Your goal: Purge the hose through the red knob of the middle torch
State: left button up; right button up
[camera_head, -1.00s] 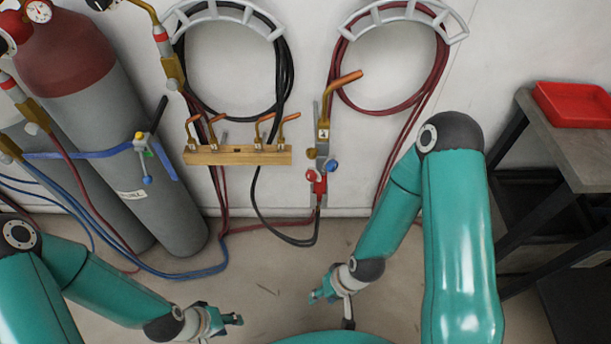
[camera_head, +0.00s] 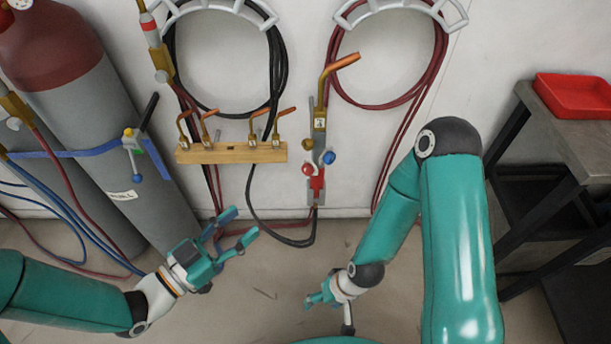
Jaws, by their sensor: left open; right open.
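One torch (camera_head: 320,122) hangs upright in a grey holder on the wall, with a copper tip bending to the upper right. Its red knob (camera_head: 307,169) sits low on the left side and a blue knob (camera_head: 329,157) sits on the right. Hoses run down from its red lower end. My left gripper (camera_head: 243,228) is open and empty, below and left of the torch, its fingers pointing up and right, apart from the knobs. My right gripper (camera_head: 312,300) is low in the view near the floor, open and empty, well below the torch.
A wooden rack (camera_head: 230,153) with several copper tips is on the wall left of the torch. Black hose (camera_head: 277,70) and red hose (camera_head: 440,60) coils hang above. Strapped gas cylinders (camera_head: 85,110) stand left. A bench with a red tray (camera_head: 575,95) stands right.

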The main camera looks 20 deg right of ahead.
aim_at(305, 172)
pick_arm(q)
jog(key=p+x, duration=0.3)
jog(key=x, duration=1.3)
jog(key=shift+d+r, duration=0.1)
jog(key=shift+d, duration=0.25)
